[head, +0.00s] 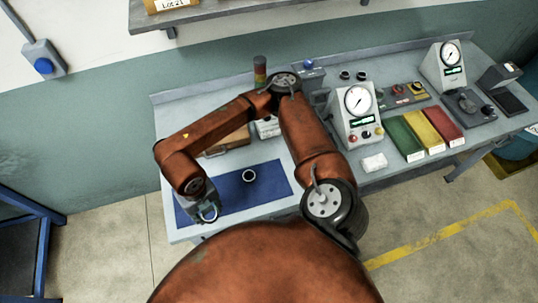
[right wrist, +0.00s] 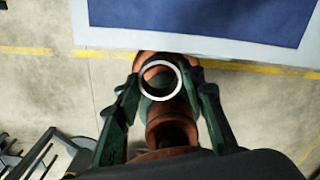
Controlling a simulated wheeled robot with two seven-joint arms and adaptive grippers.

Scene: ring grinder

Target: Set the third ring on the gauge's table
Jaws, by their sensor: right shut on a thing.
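My right gripper (head: 207,212) is at the front left corner of the bench and is shut on a pale metal ring (right wrist: 161,80). In the right wrist view the ring's open centre faces the camera, between the two green fingers. Another ring (head: 249,176) lies flat on the blue mat (head: 270,189), to the right of the gripper. A gauge with a round dial (head: 357,105) stands mid-bench, and a second dial gauge (head: 446,62) stands farther right. I cannot tell which gauge the task means. My left gripper is not in view.
Green (head: 404,140), yellow (head: 425,130) and red (head: 443,125) bins lie right of the nearer gauge. A white block (head: 374,162) sits before it. Two small dark-rimmed rings (head: 345,75) are at the back.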

